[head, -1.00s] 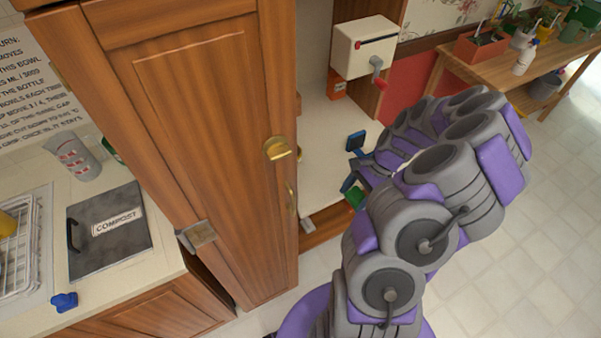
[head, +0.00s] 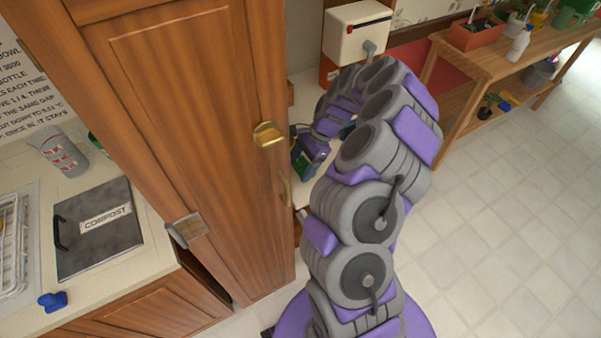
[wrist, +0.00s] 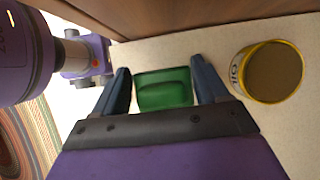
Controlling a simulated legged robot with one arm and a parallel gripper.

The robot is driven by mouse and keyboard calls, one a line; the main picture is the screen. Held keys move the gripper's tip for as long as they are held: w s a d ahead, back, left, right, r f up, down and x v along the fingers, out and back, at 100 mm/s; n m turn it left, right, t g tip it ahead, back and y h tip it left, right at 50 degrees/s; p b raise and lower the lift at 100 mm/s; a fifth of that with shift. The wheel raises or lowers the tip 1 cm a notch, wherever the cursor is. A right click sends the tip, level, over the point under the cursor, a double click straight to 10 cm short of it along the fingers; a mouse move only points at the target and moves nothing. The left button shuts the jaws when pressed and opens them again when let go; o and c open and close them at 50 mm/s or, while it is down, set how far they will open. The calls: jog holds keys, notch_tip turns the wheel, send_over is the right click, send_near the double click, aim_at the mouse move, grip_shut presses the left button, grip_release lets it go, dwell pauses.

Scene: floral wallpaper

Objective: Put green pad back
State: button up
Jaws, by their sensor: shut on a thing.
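The green pad (wrist: 164,89) shows in the wrist view between the two blue-grey fingers of my gripper (wrist: 164,88). My gripper is shut on it, with a finger against each side. In the head view my gripper (head: 309,157) is beside the tall wooden cabinet's edge, and a bit of green shows at it. My own arm and the cabinet door hide much of that area. I cannot tell whether the pad touches the pale surface beneath it.
A yellow-rimmed round tin (wrist: 268,72) stands right of the pad. The wooden cabinet door (head: 190,130) blocks the left. A white box with a crank (head: 357,32) stands behind my arm. A wooden plant bench (head: 480,62) is at back right. Tiled floor (head: 500,210) on the right is clear.

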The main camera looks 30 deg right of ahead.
aim_at(301, 172)
jog(key=shift+f+b, duration=0.7)
jog(key=shift+f, duration=1.1)
jog(key=shift+c, duration=0.4)
jog(key=o, duration=1)
jog(key=shift+r, duration=0.15)
jog(key=p+v, duration=0.2)
jog(key=v, duration=1)
